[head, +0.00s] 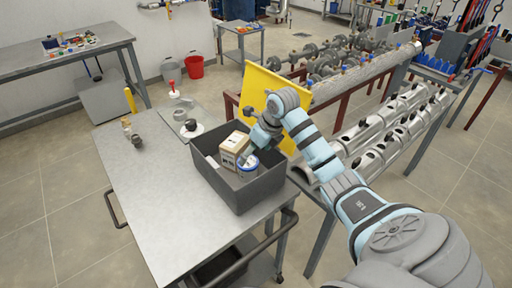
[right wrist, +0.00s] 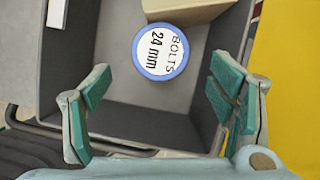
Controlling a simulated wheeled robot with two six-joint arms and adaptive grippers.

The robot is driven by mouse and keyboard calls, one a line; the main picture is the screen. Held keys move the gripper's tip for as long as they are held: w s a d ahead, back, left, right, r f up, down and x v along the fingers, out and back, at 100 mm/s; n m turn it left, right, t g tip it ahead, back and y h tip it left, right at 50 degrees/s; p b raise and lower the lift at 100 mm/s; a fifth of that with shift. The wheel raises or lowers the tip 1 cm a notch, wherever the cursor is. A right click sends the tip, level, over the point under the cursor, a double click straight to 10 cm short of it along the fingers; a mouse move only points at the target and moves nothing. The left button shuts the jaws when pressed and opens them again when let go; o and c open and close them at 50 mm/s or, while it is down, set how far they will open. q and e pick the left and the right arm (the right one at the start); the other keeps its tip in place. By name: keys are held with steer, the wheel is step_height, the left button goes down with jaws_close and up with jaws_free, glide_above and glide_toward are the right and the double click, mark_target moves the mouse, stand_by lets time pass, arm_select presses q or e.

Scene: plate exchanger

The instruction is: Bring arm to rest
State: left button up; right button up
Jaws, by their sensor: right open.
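My right arm reaches in from the lower right of the head view to the grey bin (head: 240,198) on the cart. My right gripper (head: 264,136) is at the bin's far right edge, partly hidden by its own wrist. In the right wrist view my right gripper (right wrist: 160,95) is open, its teal-padded fingers wide apart with nothing between them. A round blue-rimmed tin (right wrist: 160,52), labelled "BOLTS 24 mm", lies inside the bin beyond the fingers. A cardboard box (head: 235,146) stands beside it. My left gripper is not in view.
The bin stands on a grey metal cart (head: 150,190) with a clear left part. A yellow panel (head: 257,83) stands right behind my gripper. Pipes on racks (head: 395,125) lie to the right. Small items stand at the cart's far end.

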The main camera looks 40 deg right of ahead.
steer(key=shift+v, duration=0.85)
steer(key=shift+r, duration=0.1)
